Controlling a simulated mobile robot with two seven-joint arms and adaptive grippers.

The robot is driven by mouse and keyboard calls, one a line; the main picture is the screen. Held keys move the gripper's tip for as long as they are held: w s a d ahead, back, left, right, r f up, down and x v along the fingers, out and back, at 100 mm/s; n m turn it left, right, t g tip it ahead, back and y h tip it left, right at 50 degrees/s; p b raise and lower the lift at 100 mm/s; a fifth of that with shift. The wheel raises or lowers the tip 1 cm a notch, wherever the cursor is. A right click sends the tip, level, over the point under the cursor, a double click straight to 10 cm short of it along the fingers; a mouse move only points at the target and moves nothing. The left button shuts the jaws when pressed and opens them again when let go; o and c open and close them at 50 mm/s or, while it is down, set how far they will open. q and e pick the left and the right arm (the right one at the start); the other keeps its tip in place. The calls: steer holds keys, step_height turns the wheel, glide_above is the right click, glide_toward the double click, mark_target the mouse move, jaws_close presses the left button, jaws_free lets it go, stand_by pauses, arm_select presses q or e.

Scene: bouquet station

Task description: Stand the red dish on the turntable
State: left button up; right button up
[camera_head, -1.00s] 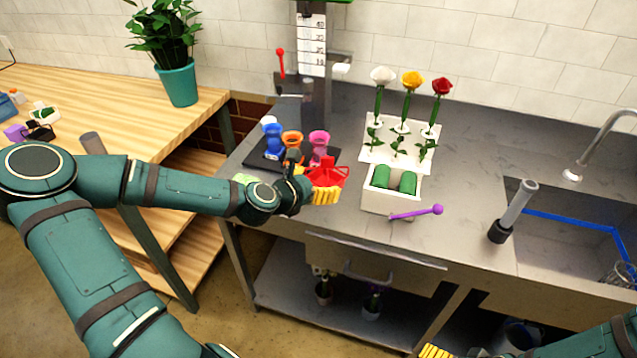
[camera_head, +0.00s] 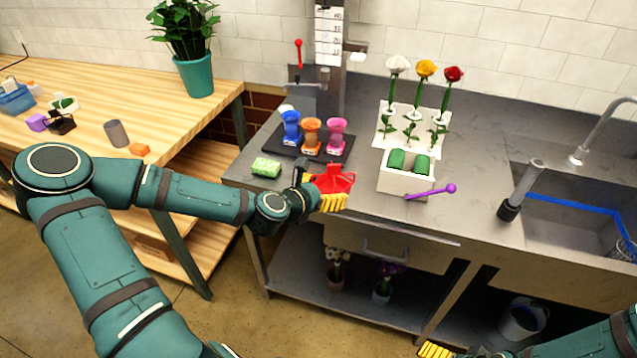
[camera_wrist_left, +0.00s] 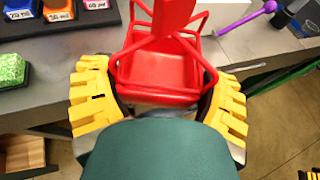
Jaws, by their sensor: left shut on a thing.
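The red dish (camera_head: 335,178) is in my left gripper (camera_head: 333,200), above the front edge of the grey counter. In the left wrist view the dish (camera_wrist_left: 158,78) is a square red pan with thin red bars and a tall red part rising from it. The yellow fingers stand on either side of it, shut on it; their exact contact is partly hidden. I cannot make out a turntable for certain in either view. My right gripper (camera_head: 435,349) shows only yellow fingertips at the bottom edge; its opening is unclear.
Blue, orange and pink cups stand on a black tray (camera_head: 278,152) behind the dish. A green sponge (camera_head: 266,167) lies left. A white box (camera_head: 405,184), a purple stick (camera_head: 430,192) and a flower rack (camera_head: 384,132) are right. Bare counter (camera_head: 470,150) lies before the sink.

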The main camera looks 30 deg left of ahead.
arm_select(q)
steer(key=d+f+n+y, duration=0.1)
steer(key=d+f, duration=0.8)
steer(key=d, duration=0.3)
steer(key=shift+s+f+n+y, duration=0.3)
steer(key=shift+f+y, duration=0.05)
steer(key=shift+y, duration=0.05)
